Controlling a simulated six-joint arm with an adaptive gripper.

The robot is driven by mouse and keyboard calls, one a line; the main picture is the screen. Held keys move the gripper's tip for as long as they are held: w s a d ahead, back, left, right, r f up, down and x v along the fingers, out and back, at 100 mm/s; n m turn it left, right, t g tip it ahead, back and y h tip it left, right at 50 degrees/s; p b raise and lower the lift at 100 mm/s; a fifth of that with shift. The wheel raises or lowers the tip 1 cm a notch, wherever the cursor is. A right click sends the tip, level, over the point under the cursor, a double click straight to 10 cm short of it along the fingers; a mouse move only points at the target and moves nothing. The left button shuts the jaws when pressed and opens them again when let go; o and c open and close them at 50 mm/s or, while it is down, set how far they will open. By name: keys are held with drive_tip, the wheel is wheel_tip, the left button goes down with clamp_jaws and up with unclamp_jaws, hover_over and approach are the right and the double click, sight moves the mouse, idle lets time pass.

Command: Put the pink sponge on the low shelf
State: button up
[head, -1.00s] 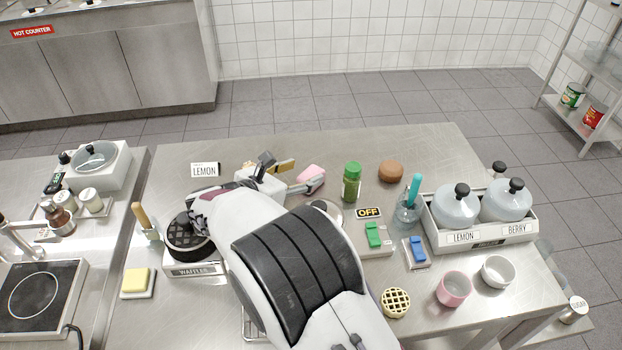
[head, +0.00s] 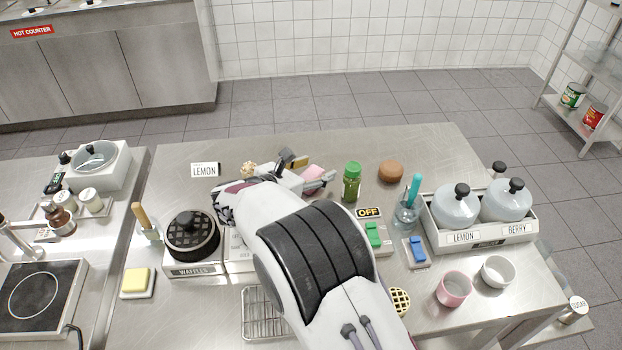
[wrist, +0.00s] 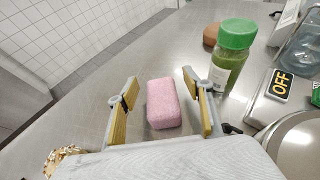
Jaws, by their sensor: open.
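The pink sponge (wrist: 163,103) lies on the steel table, between the two open fingers of my gripper (wrist: 162,105) in the wrist view. A gap shows on each side of it, and the fingers do not touch it. In the head view the sponge (head: 313,172) is partly hidden behind my gripper (head: 308,172). A steel rack unit with shelves stands at the far right, and its low shelf (head: 567,118) holds cans. I cannot tell whether this is the low shelf of the task; another lower surface shows under the table at the right.
A green-capped jar (head: 352,182) stands close to the right of my gripper, with a brown round item (head: 391,171) beyond it. A topping-covered item (head: 248,169) lies left of the gripper. The waffle maker (head: 192,236) is nearer. The table's far edge is clear.

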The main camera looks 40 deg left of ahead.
sight(318, 167)
drive_tip(key=shift+x, duration=0.8)
drive_tip(key=c, duration=0.9)
drive_tip(key=shift+r, duration=5.05)
drive_tip(key=shift+r, duration=0.1)
